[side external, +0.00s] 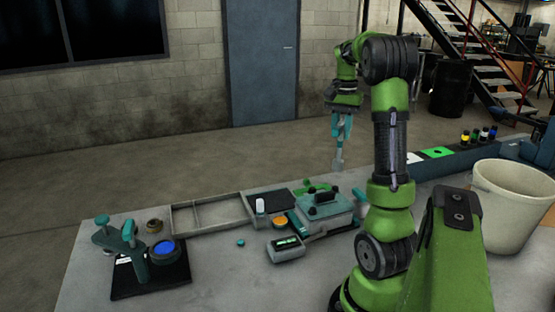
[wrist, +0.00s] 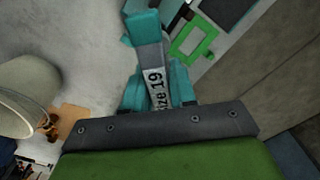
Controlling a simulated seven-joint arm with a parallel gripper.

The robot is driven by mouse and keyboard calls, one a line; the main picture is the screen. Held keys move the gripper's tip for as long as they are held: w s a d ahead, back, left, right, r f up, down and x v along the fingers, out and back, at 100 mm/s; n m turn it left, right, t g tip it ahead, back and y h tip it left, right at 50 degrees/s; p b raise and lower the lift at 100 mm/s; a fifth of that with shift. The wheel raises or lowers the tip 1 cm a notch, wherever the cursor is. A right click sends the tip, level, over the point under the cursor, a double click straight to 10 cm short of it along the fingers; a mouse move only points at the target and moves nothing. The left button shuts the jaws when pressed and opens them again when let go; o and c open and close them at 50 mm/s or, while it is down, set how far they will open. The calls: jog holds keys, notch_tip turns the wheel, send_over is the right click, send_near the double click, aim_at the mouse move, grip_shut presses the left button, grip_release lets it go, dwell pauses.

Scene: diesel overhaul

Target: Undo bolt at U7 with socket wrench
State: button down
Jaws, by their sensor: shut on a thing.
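My gripper (side external: 342,126) is raised above the back of the bench, with its teal fingers shut on the socket wrench (side external: 339,157). The wrench hangs down and stays clear of the bench top. In the wrist view the socket wrench (wrist: 150,62) has a teal end and a white label reading "size 19", and it sits between the teal fingers (wrist: 155,88). A teal box-like unit (side external: 326,206) with a dark handle stands on the bench below and left of the wrench. I cannot read a U7 mark or pick out its bolt in either view.
A grey divided tray (side external: 207,217) lies left of the teal unit. A black-based fixture with a blue round top (side external: 164,248) stands at far left. A handheld device with a display (side external: 287,244) lies in front. A cream bucket (side external: 510,205) stands at right.

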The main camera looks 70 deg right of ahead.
jog(key=m, duration=0.5)
jog(key=f+m, duration=0.1)
jog(key=m, duration=0.1)
jog(key=shift+m, duration=0.3)
jog(key=m, duration=0.3)
jog(key=f+m, duration=0.1)
jog(key=m, duration=0.3)
jog(key=shift+f, duration=1.7)
